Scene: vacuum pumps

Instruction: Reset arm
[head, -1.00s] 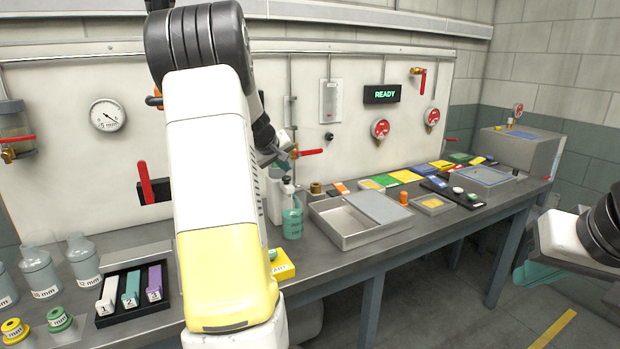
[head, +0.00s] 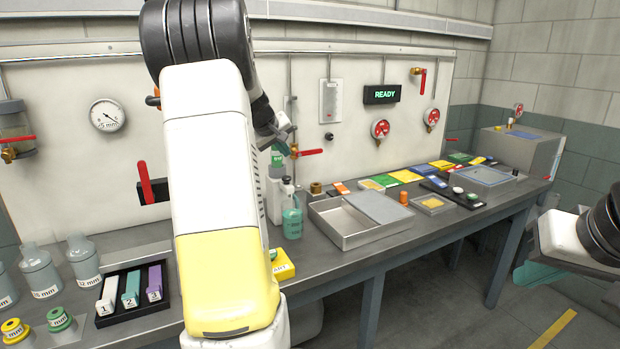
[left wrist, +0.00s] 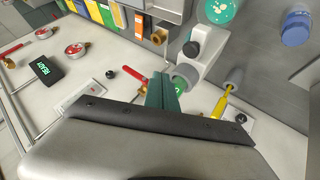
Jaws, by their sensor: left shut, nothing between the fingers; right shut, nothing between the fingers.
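My left gripper (head: 282,140) is at the end of the white and yellow arm, raised in front of the back panel. The arm hides part of the bench and panel.
A teal pump bottle (head: 292,218) stands below the left gripper. A red-handled valve (head: 308,152) sticks out of the panel close by. An open metal tray (head: 350,238) is right of the bottle. A black rack (head: 105,318) with three numbered blocks is front left.

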